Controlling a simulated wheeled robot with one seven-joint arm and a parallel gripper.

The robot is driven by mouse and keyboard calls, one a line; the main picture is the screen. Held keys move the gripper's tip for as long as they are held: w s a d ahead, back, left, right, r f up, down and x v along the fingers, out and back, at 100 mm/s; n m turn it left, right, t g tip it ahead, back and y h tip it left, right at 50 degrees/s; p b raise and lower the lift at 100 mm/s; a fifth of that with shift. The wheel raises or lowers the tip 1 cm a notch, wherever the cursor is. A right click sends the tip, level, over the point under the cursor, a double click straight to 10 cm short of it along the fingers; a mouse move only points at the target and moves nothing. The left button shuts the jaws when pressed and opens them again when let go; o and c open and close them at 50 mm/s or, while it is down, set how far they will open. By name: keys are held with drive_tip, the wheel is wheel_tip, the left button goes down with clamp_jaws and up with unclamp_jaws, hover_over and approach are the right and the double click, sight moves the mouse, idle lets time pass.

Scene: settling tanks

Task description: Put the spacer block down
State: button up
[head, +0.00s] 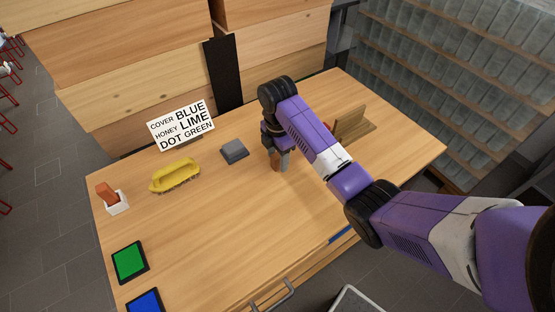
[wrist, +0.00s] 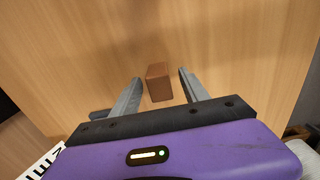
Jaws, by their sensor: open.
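The spacer block, a small brown block, shows in the wrist view (wrist: 159,82) between the two grey fingers and a little beyond them. In the head view the block (head: 276,163) is on the table right at the fingertips, partly hidden by my gripper (head: 281,160). The jaws of my gripper are open, and the wrist view (wrist: 158,88) shows a gap on each side of the block. The block seems to rest on the wooden table (head: 225,215).
Left of my gripper are a dark grey block (head: 234,151), a yellow brush (head: 175,175), a word sign (head: 181,125) and a white holder (head: 117,203) with an orange piece. Green (head: 130,262) and blue (head: 145,302) pads lie front left. A wooden stand (head: 352,125) is right. The table's middle is clear.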

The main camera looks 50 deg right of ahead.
drive_tip(key=shift+f, duration=0.7)
clamp_jaws()
drive_tip(key=shift+r, duration=0.15)
